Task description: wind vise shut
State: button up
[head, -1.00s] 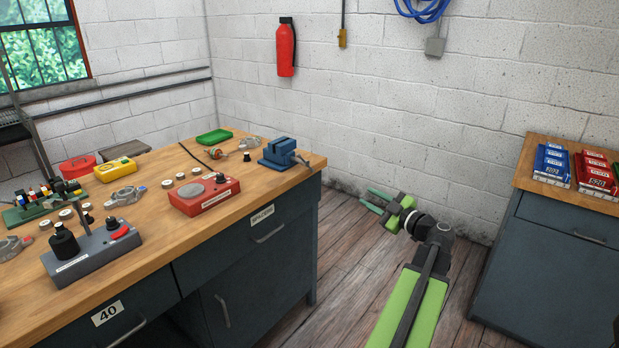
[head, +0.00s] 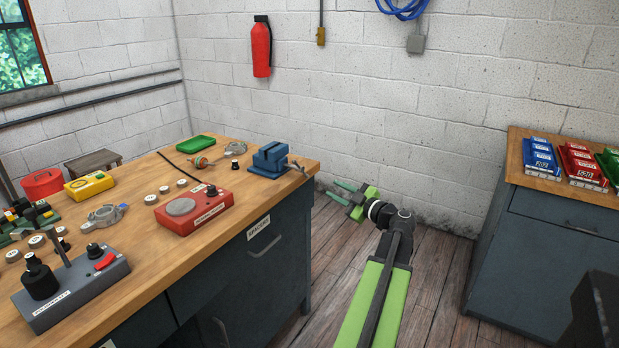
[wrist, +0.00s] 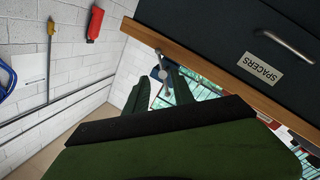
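The blue vise (head: 269,160) sits at the far right corner of the wooden bench. Its grey screw handle (head: 297,168) sticks out past the bench's right edge. My gripper (head: 334,190) is right of the handle and lower in the picture, apart from it, with its fingers spread and empty. In the wrist view the two dark green fingers (wrist: 157,88) stand apart. The grey handle (wrist: 159,60) shows beyond and between them, with a bit of the blue vise behind it. The vise's jaw gap is hard to judge.
The wooden bench (head: 130,262) holds a red device (head: 194,209), a green tray (head: 195,143) and a grey tester (head: 72,288). Its SPACERS drawer (head: 262,242) faces the open floor. A second cabinet (head: 545,255) with coloured bins stands at right.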

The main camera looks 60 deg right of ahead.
aim_at(306, 175)
jog(key=x, duration=1.2)
jog(key=shift+w+d, duration=0.1)
jog(key=shift+w, duration=0.3)
grip_shut()
